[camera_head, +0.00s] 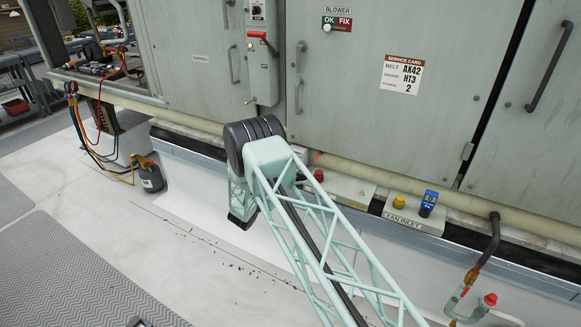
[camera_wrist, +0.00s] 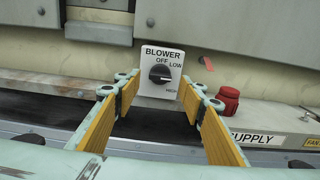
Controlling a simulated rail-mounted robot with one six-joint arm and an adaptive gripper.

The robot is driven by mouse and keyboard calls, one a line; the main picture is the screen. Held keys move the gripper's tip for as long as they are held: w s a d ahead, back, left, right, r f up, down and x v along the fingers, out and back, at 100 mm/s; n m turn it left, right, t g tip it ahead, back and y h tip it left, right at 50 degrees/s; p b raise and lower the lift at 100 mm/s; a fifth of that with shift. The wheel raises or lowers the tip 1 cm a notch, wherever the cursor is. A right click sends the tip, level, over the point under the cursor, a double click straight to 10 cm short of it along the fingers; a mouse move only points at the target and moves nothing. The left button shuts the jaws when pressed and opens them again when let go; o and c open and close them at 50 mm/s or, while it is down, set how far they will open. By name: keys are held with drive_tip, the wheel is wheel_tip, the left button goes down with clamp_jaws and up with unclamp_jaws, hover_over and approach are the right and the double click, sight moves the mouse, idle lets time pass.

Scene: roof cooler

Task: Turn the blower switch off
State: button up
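The blower switch (camera_wrist: 160,58) is a white plate with a round black knob (camera_wrist: 160,74), straight ahead in the wrist view. OFF is printed above the knob, LOW at upper right and HIGH at lower right. The knob's grip bar looks roughly level; which mark it points at is too small to tell. My gripper (camera_wrist: 163,92) is open, its two yellow-padded fingers on either side of the plate's lower part, with nothing between them and apparently short of the knob. In the head view my arm hides the gripper and most of the switch area.
A red cap (camera_wrist: 228,101) stands right of the right finger, by a SUPPLY label (camera_wrist: 258,139). In the head view, a lever disconnect box (camera_head: 262,52) is on the cabinet above.

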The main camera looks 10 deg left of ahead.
drive_tip(key=shift+x, duration=1.7)
drive_tip(key=c, duration=0.9)
